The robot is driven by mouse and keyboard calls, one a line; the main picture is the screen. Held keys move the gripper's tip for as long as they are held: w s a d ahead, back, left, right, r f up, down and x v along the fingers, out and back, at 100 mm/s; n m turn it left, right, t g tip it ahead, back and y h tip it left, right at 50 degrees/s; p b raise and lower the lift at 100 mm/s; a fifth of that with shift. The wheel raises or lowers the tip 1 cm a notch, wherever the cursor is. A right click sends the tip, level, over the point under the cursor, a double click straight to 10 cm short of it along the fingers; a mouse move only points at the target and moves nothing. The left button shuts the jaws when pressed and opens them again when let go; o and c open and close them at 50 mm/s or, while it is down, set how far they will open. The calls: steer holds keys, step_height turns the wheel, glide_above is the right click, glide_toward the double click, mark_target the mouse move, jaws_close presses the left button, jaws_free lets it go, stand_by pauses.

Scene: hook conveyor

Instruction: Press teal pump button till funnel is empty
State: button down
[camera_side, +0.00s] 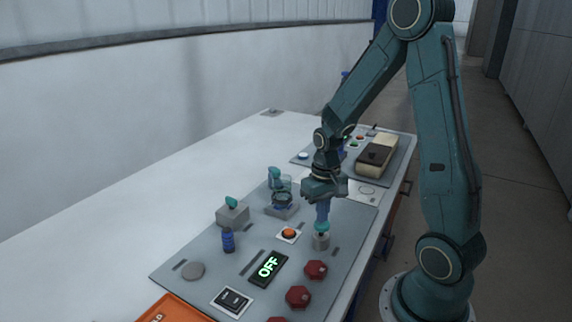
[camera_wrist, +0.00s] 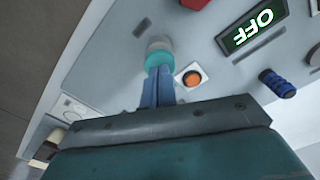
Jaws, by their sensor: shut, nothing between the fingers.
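The teal pump button (camera_side: 321,227) caps a short grey cylinder on the grey panel. In the wrist view the teal button (camera_wrist: 158,61) shows right at my fingertips. My gripper (camera_side: 322,221) points straight down over it, shut and empty, with its blue fingers together. The fingertips (camera_wrist: 158,70) appear to touch the button's top; I cannot tell whether it is pressed down.
An orange button (camera_side: 288,233) sits close left of the pump button. A display (camera_side: 268,268) reads OFF in green. Red knobs (camera_side: 316,269), a blue cylinder (camera_side: 228,240) and a grey box with a teal top (camera_side: 232,215) stand nearby. The white table (camera_side: 150,210) is clear at left.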

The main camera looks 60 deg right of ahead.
steer(key=shift+f, duration=0.3)
steer(key=shift+f, duration=1)
steer(key=shift+r, duration=1.75)
steer(key=shift+r, duration=0.1)
steer(key=shift+r, duration=2.4)
